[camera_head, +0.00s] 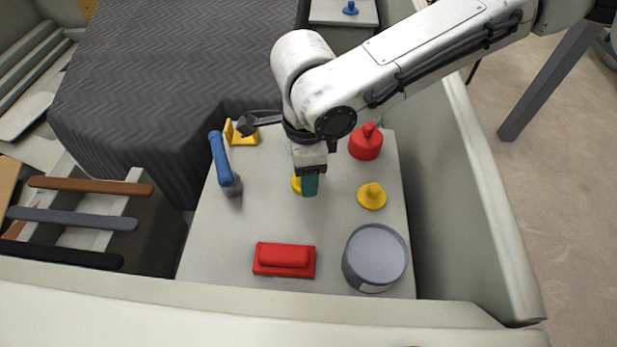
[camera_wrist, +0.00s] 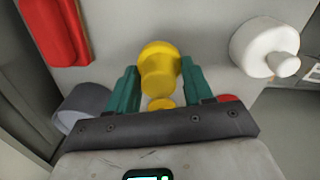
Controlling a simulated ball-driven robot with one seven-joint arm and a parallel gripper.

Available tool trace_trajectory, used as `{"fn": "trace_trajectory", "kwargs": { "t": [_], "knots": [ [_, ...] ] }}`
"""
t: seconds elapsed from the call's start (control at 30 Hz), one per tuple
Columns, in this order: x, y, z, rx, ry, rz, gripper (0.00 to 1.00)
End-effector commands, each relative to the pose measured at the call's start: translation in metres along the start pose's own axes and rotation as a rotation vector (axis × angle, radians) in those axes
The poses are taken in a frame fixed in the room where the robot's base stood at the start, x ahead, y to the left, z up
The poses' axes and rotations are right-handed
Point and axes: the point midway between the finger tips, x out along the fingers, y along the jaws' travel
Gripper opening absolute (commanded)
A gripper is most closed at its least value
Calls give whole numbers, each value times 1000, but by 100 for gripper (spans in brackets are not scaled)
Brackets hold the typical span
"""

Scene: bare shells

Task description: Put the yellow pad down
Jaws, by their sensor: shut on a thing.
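My gripper (camera_head: 309,186) points down over the grey-white top, its green fingers shut on a yellow pad (camera_head: 296,184). In the head view the fingers hide most of the pad. In the wrist view the pad (camera_wrist: 159,72) shows between the two fingers (camera_wrist: 158,88), a round disc with a thick knob towards me. I cannot tell whether its underside touches the top. A second yellow knobbed disc (camera_head: 372,197) stands to the right of the gripper, apart from it.
The light top (camera_head: 222,235) also bears a red block (camera_head: 284,260), grey can (camera_head: 376,259), red knobbed piece (camera_head: 366,143), blue-handled tool (camera_head: 221,160) and yellow bracket (camera_head: 238,133). A white knobbed piece (camera_wrist: 266,47) shows in the wrist view. Bare room lies left of the gripper.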

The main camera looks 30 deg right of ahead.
Motion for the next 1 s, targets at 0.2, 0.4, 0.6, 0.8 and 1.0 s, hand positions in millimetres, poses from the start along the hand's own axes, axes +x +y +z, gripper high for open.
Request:
{"fn": "trace_trajectory", "kwargs": {
  "t": [0.2,0.4,0.6,0.8,1.0],
  "knots": [
    [20,-9,-4,1,-1,3,27],
    [40,-9,-4,-1,0,1,27],
    [42,-10,-5,-1,2,-1,27],
    [45,-9,-5,-1,1,0,27],
    [45,-10,-5,-1,1,0,65]
  ]
}}
